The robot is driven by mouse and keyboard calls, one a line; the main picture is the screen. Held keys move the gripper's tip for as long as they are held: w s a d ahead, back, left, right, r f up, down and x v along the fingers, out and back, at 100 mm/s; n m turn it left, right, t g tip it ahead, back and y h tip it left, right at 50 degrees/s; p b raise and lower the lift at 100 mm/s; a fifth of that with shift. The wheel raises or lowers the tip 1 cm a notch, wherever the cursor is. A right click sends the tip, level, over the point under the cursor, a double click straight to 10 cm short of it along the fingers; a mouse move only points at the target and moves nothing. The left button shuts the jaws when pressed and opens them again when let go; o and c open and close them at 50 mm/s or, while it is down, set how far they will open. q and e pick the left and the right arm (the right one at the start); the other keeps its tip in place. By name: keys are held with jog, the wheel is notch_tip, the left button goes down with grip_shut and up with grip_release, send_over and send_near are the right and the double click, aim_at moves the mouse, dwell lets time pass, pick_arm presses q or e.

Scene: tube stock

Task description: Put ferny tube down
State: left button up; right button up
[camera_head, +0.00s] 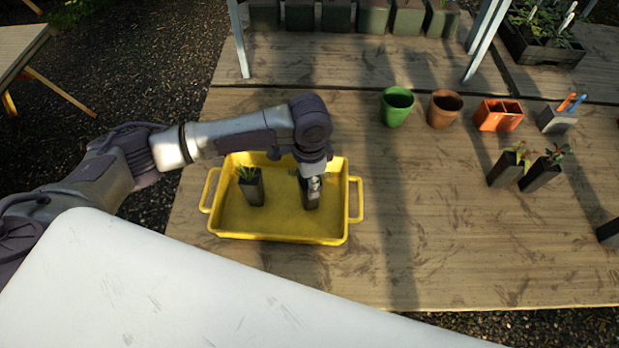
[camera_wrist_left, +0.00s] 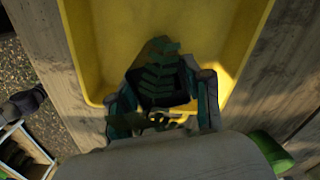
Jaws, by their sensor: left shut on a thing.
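A dark square plant tube (camera_head: 310,194) with ferny leaves is in my left gripper (camera_head: 312,176), over the right part of the yellow tray (camera_head: 270,238). In the left wrist view the fern's toothed green fronds (camera_wrist_left: 158,75) show between the two fingers of my left gripper (camera_wrist_left: 163,105). I cannot tell whether the tube's base touches the tray floor. A second dark tube (camera_head: 252,189) with grassy leaves stands in the left part of the tray. My right gripper is not in view.
To the right on the wooden table stand a green pot (camera_head: 396,107), a brown pot (camera_head: 444,109), an orange divided container (camera_head: 499,116), a grey holder (camera_head: 556,119) and two planted tubes (camera_head: 505,169).

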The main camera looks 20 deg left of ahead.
pick_arm(q)
jog(key=o, duration=1.3)
jog(key=shift+f, duration=0.1)
jog(key=shift+c, duration=0.2)
notch_tip(320, 180, up, 12)
jog(key=b, duration=0.2)
jog(key=shift+r, duration=0.2)
